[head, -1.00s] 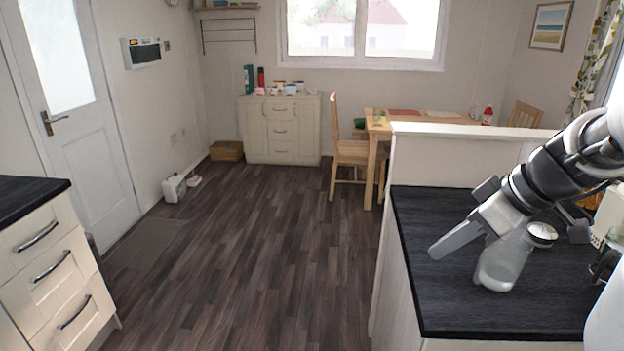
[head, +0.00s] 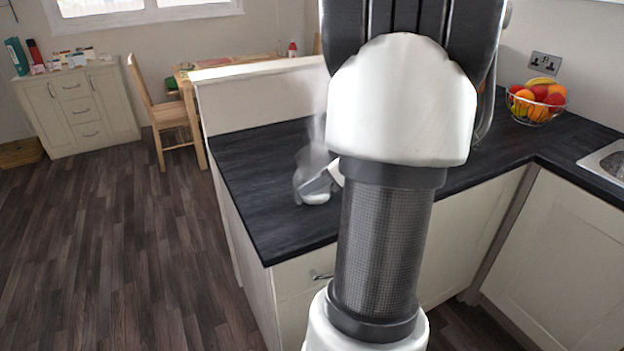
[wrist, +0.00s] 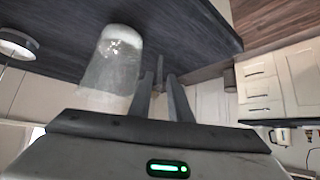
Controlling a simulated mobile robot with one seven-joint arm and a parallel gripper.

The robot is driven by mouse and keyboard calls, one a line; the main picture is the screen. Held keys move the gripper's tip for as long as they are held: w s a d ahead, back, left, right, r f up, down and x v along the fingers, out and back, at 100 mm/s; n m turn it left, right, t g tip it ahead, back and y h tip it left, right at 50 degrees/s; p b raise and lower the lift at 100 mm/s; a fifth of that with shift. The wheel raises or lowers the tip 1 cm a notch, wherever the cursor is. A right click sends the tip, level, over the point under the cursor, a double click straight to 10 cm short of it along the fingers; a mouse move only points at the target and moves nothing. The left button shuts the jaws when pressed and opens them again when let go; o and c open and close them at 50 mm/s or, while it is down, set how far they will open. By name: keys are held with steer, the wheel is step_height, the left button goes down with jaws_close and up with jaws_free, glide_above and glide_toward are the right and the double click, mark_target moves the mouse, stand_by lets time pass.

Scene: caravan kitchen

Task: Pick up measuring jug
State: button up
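The measuring jug (head: 313,185) is clear and whitish and stands on the dark worktop near its left part in the head view. My arm hides its right side there. In the wrist view the jug (wrist: 112,62) shows as a see-through vessel just left of my gripper (wrist: 161,80). The two fingers are apart, with no jug between them. The jug appears to be outside the left finger; I cannot tell whether they touch. In the head view my gripper is mostly hidden behind my arm.
The dark worktop (head: 245,165) has free room left of the jug, with a low partition (head: 260,95) behind it. A wire fruit bowl (head: 537,102) and a sink (head: 606,160) are at the right. A round pale object (wrist: 16,44) shows at the wrist view's left edge.

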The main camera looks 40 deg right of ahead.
mark_target(298, 201)
steer(key=x, duration=0.6)
steer(key=shift+w+f, duration=0.2)
steer(key=shift+f, duration=0.05)
jaws_close()
